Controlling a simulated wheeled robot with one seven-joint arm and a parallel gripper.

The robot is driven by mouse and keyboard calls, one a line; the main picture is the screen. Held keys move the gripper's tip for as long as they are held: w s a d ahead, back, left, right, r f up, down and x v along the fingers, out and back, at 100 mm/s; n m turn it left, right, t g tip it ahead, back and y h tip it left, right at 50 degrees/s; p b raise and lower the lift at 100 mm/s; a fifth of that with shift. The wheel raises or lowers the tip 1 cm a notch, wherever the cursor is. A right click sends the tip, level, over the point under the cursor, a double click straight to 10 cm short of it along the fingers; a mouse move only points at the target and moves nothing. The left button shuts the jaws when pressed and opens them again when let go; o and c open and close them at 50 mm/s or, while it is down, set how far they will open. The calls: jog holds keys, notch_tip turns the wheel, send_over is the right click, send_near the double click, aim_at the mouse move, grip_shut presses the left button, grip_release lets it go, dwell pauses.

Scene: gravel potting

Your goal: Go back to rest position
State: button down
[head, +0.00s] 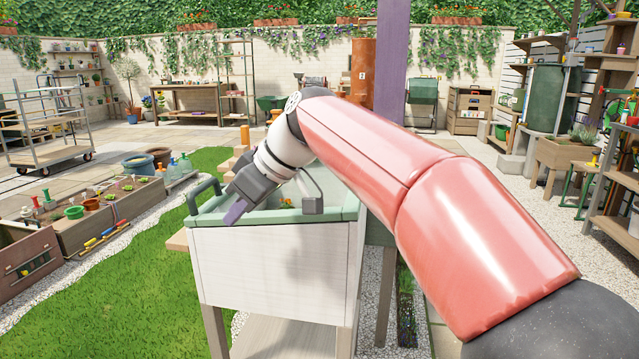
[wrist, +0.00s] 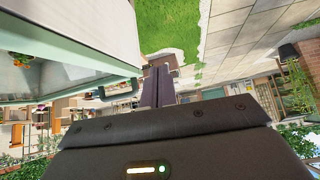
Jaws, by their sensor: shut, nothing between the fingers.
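My gripper (head: 235,212) is at the left of the white raised planter box, at its near left corner, tilted downward and to the left. In the wrist view, its two dark fingers (wrist: 158,86) lie together with nothing between them. The planter box (head: 270,265) has a pale green rim and stands on legs. My arm crosses above it and hides much of its inside. A small orange-flowered plant (head: 287,203) shows inside the box. The box wall also fills the upper left of the wrist view (wrist: 85,30).
A purple post (head: 391,60) rises behind my arm. A dark handle (head: 203,190) stands at the box's left edge. Grass (head: 130,290) lies open to the left. A low wooden bed (head: 115,215) with pots and tools is farther left. A wheeled cart (head: 50,125) stands beyond.

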jog(key=s+d+f+m+t+h, duration=0.1)
jog(key=s+d+f+m, duration=0.3)
jog(key=d, duration=0.5)
jog(key=s+d+f+m+t+h, duration=0.1)
jog(key=s+d+f+m+h, duration=0.3)
jog(key=s+d+f, duration=0.5)
jog(key=s+d+f+m+t+h, duration=0.1)
jog(key=s+d+f+m+h, duration=0.1)
jog(key=s+d+f+m, duration=0.4)
jog(key=s+d+f, duration=0.1)
jog(key=s+d, duration=0.1)
jog(key=d, duration=0.2)
jog(key=shift+s+d+h, duration=0.15)
jog(key=shift+d+h, duration=0.15)
